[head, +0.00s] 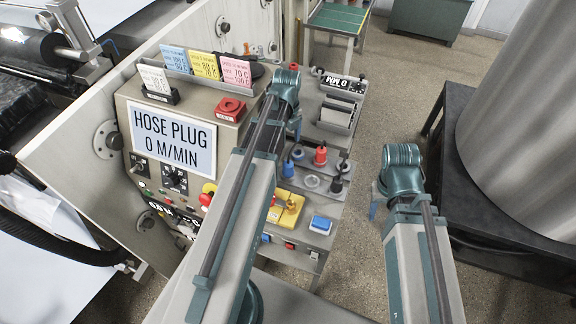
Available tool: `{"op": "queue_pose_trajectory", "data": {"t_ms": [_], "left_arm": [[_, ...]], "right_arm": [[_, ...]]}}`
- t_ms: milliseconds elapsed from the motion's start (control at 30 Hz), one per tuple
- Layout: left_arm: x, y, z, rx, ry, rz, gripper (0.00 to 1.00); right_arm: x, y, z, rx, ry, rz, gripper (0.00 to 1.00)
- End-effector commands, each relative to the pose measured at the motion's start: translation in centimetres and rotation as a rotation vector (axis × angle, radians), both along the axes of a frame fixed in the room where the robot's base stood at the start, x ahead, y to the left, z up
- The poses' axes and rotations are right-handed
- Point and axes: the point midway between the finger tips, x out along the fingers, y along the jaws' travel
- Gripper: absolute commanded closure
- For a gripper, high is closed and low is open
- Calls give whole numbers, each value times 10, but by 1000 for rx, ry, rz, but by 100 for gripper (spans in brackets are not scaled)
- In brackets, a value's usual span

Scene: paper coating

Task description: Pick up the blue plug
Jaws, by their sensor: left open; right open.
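A blue plug (288,167) stands upright on the grey shelf beside the machine, just right of my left forearm. Another blue part shows right behind it; I cannot tell whether it belongs to the same plug. My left gripper (296,128) hangs at the end of the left arm, above and behind the blue plug and apart from it. It is small and partly hidden by its wrist, open, with nothing seen in it. My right gripper (373,209) is mostly hidden beneath its wrist, right of the shelf over the floor, open and apart from everything.
A yellow tray (278,214) and a blue-topped box (320,224) sit nearer. The control box (228,135) rises at left. A dark table (500,245) holds a big cylinder at right.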

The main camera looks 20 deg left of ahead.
Motion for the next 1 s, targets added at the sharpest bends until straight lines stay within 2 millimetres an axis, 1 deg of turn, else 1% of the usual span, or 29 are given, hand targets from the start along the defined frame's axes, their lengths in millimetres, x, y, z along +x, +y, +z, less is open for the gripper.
{"op": "queue_pose_trajectory", "data": {"t_ms": [167,600,700,1000], "left_arm": [[0,0,-14,0,0,0,19],[0,-1,-75,0,0,1,19],[0,-1,-85,0,0,1,19],[-1,-1,-87,0,0,1,19]], "right_arm": [[0,0,-14,0,0,2,50],[0,0,-75,-1,0,5,50],[0,0,-85,-1,0,5,50],[0,0,-87,-1,0,4,50]]}}
